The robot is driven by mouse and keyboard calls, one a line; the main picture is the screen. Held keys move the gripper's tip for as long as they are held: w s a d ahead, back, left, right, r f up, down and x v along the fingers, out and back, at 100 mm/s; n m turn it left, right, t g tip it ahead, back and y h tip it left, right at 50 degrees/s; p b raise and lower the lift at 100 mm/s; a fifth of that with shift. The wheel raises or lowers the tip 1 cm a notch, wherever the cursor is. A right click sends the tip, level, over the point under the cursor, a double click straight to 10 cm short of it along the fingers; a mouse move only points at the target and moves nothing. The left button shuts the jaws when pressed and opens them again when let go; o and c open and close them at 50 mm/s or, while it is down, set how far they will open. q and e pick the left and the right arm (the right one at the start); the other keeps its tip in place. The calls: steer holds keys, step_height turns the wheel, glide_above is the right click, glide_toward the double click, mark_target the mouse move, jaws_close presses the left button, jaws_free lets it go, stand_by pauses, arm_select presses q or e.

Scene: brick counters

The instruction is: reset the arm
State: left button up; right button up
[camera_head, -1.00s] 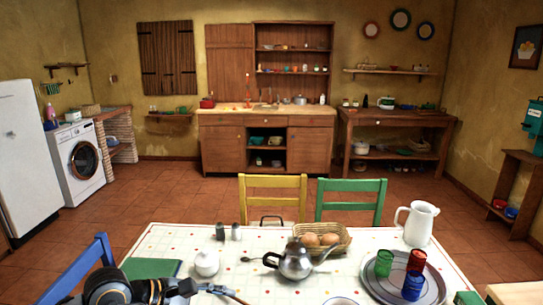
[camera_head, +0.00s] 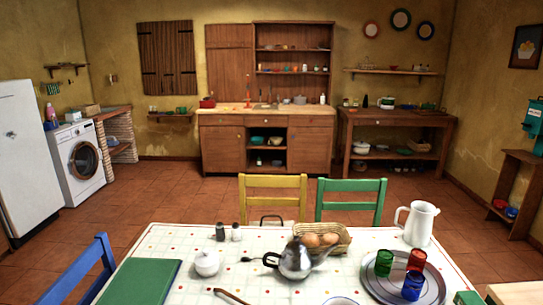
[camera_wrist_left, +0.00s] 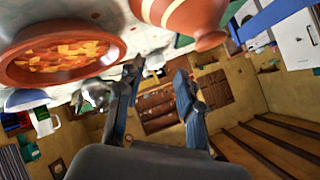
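My left gripper (camera_wrist_left: 158,72) shows in the left wrist view with its two fingers apart and nothing between them. It does not show in the head view. The wrist view is tipped over, with the table's underside-up edge and dishes at the top. A terracotta dish of orange and yellow food (camera_wrist_left: 65,55) and a rounded terracotta vessel (camera_wrist_left: 185,15) lie to the upper left and top of the fingers, apart from them. My right gripper is in neither view.
The laid table (camera_head: 190,235) fills the front. On it are a green book (camera_head: 143,280), a metal teapot (camera_head: 293,262), a basket of eggs (camera_head: 322,240), a white pitcher (camera_head: 418,224) and a tray (camera_head: 432,285) with coloured glasses. Blue (camera_head: 88,268), yellow and green chairs stand around it.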

arm_select(q)
steer(key=s+d+f+n+g+h, duration=0.15)
steer(key=s+f+g, duration=0.25)
steer(key=s, duration=0.4)
steer(key=s+d+f+n+g+h, duration=0.1)
steer(key=s+d+f+n+g, duration=0.15)
steer(key=s+f, duration=0.35)
step_height(320, 180, down, 28)
steer(key=s+g+b, duration=0.2)
steer(key=s+b, duration=0.1)
steer(key=s+a+f+g+b, duration=0.1)
steer(key=s+a+f+b, duration=0.1)
steer(key=s+f, duration=1.4)
step_height(320, 180, down, 3)
steer(key=shift+s+a+f+b, duration=0.1)
steer(key=shift+s+a+b, duration=0.3)
steer(key=shift+a, duration=0.3)
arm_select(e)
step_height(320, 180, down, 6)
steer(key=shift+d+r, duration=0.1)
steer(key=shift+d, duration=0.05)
arm_select(q)
steer(key=shift+w+g, duration=0.1)
steer(key=shift+g, duration=0.15)
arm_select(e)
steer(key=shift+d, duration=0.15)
